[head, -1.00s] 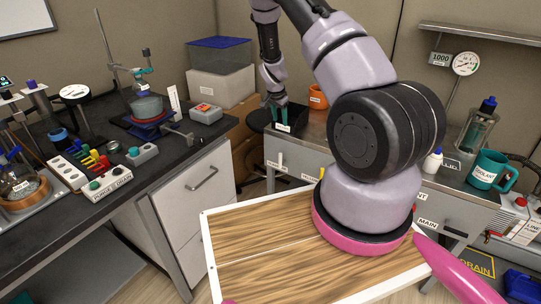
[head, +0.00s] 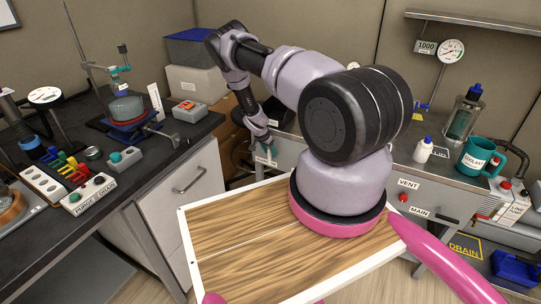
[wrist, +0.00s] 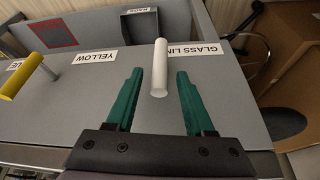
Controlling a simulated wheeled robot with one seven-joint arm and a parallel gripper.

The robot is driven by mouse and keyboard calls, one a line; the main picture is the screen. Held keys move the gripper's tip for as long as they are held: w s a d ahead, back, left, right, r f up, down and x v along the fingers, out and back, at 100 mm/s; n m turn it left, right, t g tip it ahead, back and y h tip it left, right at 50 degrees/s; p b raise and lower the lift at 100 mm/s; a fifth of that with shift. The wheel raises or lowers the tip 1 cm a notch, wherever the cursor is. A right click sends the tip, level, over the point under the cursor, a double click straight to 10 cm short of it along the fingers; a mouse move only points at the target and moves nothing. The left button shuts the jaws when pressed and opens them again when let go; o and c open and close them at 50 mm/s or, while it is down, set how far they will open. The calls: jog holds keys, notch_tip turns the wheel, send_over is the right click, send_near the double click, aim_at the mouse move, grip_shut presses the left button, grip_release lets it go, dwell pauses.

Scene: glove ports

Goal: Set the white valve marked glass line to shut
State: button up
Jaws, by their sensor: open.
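The white valve handle (wrist: 160,68) shows in the wrist view as a plain rod on the grey panel, by the partly covered label GLASS LIN (wrist: 196,51). My gripper (wrist: 160,74) is open, with one green finger on each side of the white handle and a visible gap to both. The handle's near end points toward the palm. In the head view my gripper (head: 263,152) is low at the front of the grey cabinet, and I cannot make out the white handle there.
A yellow handle (wrist: 14,82) stands left of the white one, by the label YELLOW (wrist: 95,57). A dark open tray (wrist: 131,28) lies beyond the panel. In the head view a dark bench (head: 150,160) with drawers is left of my arm.

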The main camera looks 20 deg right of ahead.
jog(key=shift+x, duration=1.4)
grip_shut()
dwell(0.4)
